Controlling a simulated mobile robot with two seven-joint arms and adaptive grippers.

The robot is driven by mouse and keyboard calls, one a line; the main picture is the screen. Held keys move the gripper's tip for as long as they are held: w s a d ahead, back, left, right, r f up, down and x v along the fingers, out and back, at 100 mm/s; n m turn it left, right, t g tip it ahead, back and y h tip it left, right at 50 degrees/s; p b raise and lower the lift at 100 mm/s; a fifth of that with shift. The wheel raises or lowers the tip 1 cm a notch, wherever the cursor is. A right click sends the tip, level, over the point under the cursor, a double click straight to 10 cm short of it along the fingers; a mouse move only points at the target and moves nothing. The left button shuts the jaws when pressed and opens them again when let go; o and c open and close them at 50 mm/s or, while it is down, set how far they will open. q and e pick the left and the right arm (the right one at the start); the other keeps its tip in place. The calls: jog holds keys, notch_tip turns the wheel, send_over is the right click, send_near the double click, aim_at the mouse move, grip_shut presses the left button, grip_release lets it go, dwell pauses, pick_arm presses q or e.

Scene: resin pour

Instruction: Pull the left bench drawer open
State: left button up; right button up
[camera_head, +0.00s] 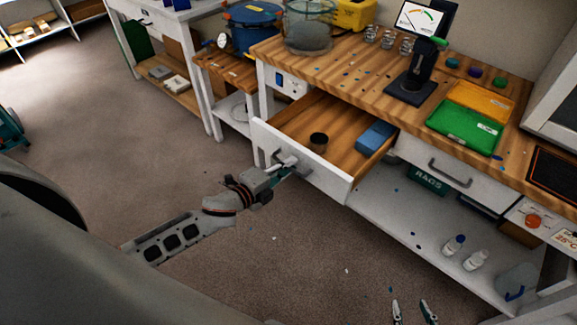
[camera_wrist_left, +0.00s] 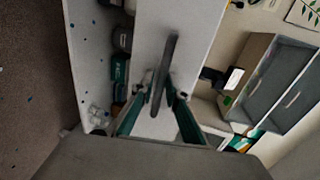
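The left bench drawer (camera_head: 335,187) is pulled well out from the bench, with its wooden inside showing. A dark cup (camera_head: 318,142) and a blue box (camera_head: 375,138) are in it. My left gripper (camera_head: 289,167) is at the drawer's front. In the left wrist view, the dark bar handle (camera_wrist_left: 166,65) lies between the fingertips of this gripper (camera_wrist_left: 162,90), which look closed on it. In the head view the gripper covers part of the handle. My right gripper (camera_head: 413,312) shows only its fingertips at the bottom edge; they are apart and empty.
The wooden bench top (camera_head: 350,75) holds a stand with a gauge display (camera_head: 420,20), a green tray (camera_head: 465,127) and an orange tray (camera_head: 482,98). A second drawer (camera_head: 450,172) to the right is closed.

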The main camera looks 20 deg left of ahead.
pick_arm(q)
jog(key=v, duration=1.2)
jog(key=shift+d+f, duration=0.1)
dwell(0.4)
jog(key=s+d+f+n+g+y, duration=0.1)
jog(key=s+d+f+n+g, duration=0.1)
jog(key=s+f+n, duration=0.4)
jog(key=s+d+f+n+g+y, duration=0.1)
jog(key=s+d+f+n, duration=0.3)
jog(key=n, duration=0.7)
notch_tip(320, 180, down, 4)
jog(key=shift+s+f+n+g+y, duration=0.1)
jog(key=shift+s+n+g+y, duration=0.25)
jog(key=shift+s, duration=0.75)
